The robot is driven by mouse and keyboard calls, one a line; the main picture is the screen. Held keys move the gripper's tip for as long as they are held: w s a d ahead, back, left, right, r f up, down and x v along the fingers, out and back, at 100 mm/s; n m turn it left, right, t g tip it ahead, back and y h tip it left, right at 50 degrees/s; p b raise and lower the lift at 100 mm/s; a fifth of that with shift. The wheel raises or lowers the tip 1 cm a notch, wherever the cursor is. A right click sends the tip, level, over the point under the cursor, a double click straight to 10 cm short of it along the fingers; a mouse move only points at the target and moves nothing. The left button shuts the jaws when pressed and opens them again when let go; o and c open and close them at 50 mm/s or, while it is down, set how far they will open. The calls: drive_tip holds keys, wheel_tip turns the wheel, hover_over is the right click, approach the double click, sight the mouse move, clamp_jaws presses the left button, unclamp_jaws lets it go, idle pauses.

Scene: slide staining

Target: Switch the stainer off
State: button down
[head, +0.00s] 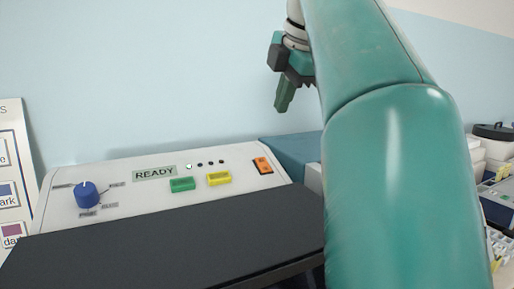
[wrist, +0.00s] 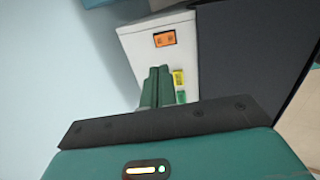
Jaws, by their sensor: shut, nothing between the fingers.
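The stainer's pale control panel (head: 140,205) stands at the left in the head view. An orange rocker switch (head: 262,165) sits at its right end; it also shows in the wrist view (wrist: 165,39), beyond the fingertips. The display (head: 154,173) reads READY, and a small green light (head: 188,166) beside it is lit. My gripper (head: 281,108) is shut and empty, above and behind the switch, apart from the panel. In the wrist view its green fingers (wrist: 158,70) lie together, pointing toward the panel.
A green button (head: 182,184), a yellow button (head: 219,179) and a blue knob (head: 86,194) are on the panel. A dark lid (head: 190,240) lies in front. A label chart (head: 12,170) stands at the left. A blue box (head: 295,150) is right of the panel.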

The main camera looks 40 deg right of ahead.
sight(264, 162)
drive_tip(key=shift+d, duration=0.1)
idle(0.4)
drive_tip(key=x, duration=1.4)
drive_tip(key=shift+f, duration=0.15)
drive_tip(key=shift+w, duration=0.1)
drive_tip(key=shift+f, duration=0.15)
drive_tip(key=shift+s+f, duration=0.1)
drive_tip(key=shift+s, duration=0.65)
